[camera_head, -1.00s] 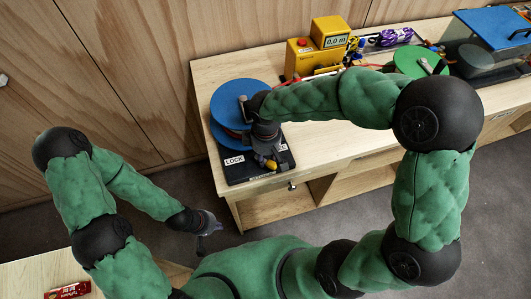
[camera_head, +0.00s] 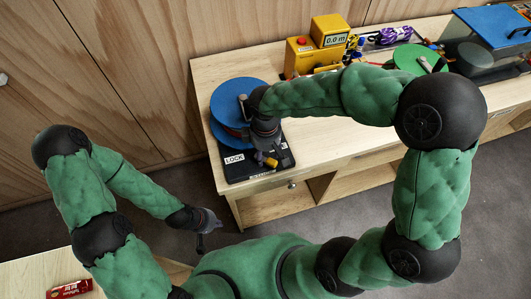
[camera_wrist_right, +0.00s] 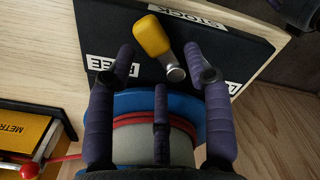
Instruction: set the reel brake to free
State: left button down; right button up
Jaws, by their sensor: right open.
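The reel (camera_head: 238,100) has a blue flange and stands on a black base (camera_head: 237,175) at the left end of the workbench. In the right wrist view the brake lever has a yellow knob (camera_wrist_right: 153,37) and a metal pivot (camera_wrist_right: 175,73). It lies between the FREE label (camera_wrist_right: 108,68) and the partly hidden second label, its knob leaning a little to the FREE side. My right gripper (camera_wrist_right: 160,62) is open above the base, with its fingers on either side of the lever. Contact cannot be told. My left gripper (camera_head: 207,232) hangs away from the bench, its jaws unclear.
A yellow meter box (camera_head: 313,55) with a display, a green disc (camera_head: 420,60), purple rope (camera_head: 393,36) and a blue-lidded case (camera_head: 495,28) stand along the bench to the right. The bench front (camera_head: 335,145) is mostly clear. A red packet (camera_head: 70,289) lies at lower left.

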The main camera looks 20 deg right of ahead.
aim_at(265, 158)
notch_tip(265, 158, up, 11)
dwell(0.3)
jog(key=shift+f, duration=0.15)
dwell(0.4)
